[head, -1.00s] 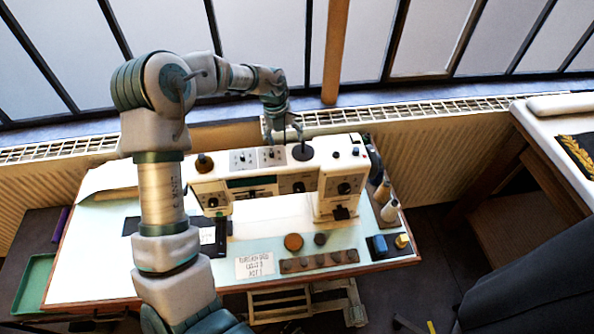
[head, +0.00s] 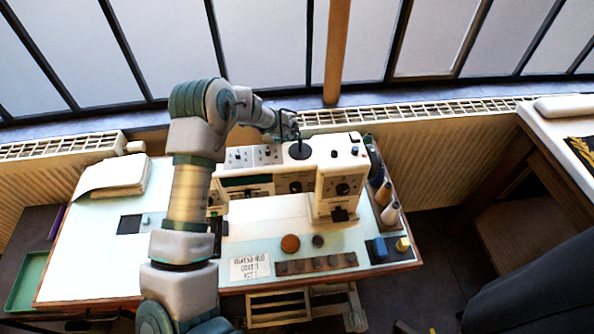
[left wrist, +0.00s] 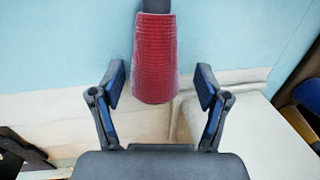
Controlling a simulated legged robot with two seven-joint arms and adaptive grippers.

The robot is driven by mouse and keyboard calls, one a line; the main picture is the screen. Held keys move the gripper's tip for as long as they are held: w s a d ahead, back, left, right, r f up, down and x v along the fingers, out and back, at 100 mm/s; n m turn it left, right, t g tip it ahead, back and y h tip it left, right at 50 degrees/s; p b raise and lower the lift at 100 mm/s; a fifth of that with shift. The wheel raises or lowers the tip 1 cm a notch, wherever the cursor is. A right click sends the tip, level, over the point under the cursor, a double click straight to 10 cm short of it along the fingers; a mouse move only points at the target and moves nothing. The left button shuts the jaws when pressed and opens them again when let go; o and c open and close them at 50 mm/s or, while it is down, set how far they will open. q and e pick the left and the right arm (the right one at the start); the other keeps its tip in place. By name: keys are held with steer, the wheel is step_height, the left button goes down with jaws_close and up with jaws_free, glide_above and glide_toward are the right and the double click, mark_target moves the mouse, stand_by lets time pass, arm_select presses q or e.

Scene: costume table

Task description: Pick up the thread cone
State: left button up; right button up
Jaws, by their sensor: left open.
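A red thread cone (left wrist: 155,60) with a ribbed surface and a dark grey end shows in the left wrist view, upper middle. Its wide end lies in line with the gap between my left fingers, with room on both sides. My left gripper (left wrist: 161,82) is open and holds nothing; I cannot tell how deep the cone sits between the fingers. In the head view my left gripper (head: 290,128) is small, behind the sewing machine's top near the radiator. The red cone cannot be made out there. My right gripper is not in view.
A white sewing machine (head: 330,158) stands on the table (head: 85,255). Tan (head: 382,194) and white (head: 391,213) cones stand at its right. A black disc (head: 299,150) is on its top. A paper stack (head: 113,176) lies back left. The radiator (head: 430,110) runs behind.

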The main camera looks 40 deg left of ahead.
arm_select(q)
steer(key=shift+f, duration=0.15)
steer(key=shift+a, duration=0.3)
steer(key=shift+s+a+f, duration=0.1)
steer(key=shift+a, duration=0.15)
steer(key=c, duration=0.8)
steer(key=shift+d, duration=0.1)
steer(key=c, duration=0.4)
steer(key=shift+d, duration=0.2)
steer(key=shift+c, duration=1)
steer(key=shift+d, duration=0.15)
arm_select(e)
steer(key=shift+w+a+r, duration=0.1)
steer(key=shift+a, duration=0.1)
arm_select(q)
steer(key=shift+r, duration=0.55)
step_height(320, 180, up, 17)
steer(key=p, duration=0.2)
steer(key=shift+a, duration=0.25)
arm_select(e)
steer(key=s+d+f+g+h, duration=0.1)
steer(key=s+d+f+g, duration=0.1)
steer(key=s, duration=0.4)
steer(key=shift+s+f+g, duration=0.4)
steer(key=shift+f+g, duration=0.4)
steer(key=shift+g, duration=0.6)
